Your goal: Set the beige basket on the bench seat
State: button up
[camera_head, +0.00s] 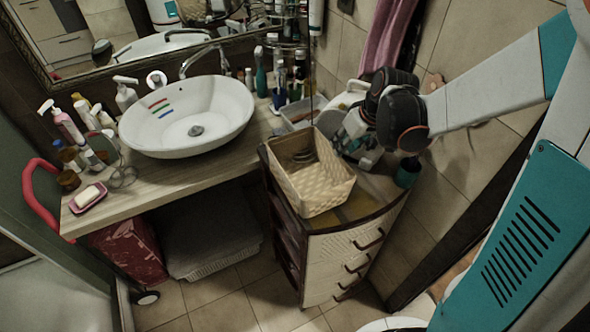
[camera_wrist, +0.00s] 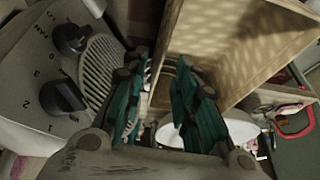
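The beige basket (camera_head: 318,185) is a woven, open-topped box on top of the drawer cabinet, near its left front edge. It looks empty, with dark slots in its far wall. My gripper (camera_head: 345,138) is just beyond its right rear side. In the wrist view, the basket (camera_wrist: 235,45) fills the upper right. My gripper's teal fingers (camera_wrist: 162,92) are apart, one on each side of the basket's near wall. A gap shows between them, and I cannot tell whether either finger touches the wall. I cannot make out a bench seat in either view.
The drawer cabinet (camera_head: 345,262) stands right of the counter (camera_head: 185,178) with a white sink (camera_head: 190,120). Bottles crowd the sink's sides. A grey appliance with dark knobs (camera_wrist: 60,95) is close to my gripper. The tiled floor (camera_head: 225,312) in front is mostly clear.

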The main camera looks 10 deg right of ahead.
aim_at(324, 167)
jog(key=b+x, duration=0.2)
jog(key=x, duration=1)
jog(key=shift+a, duration=0.1)
jog(key=shift+c, duration=0.2)
grip_shut()
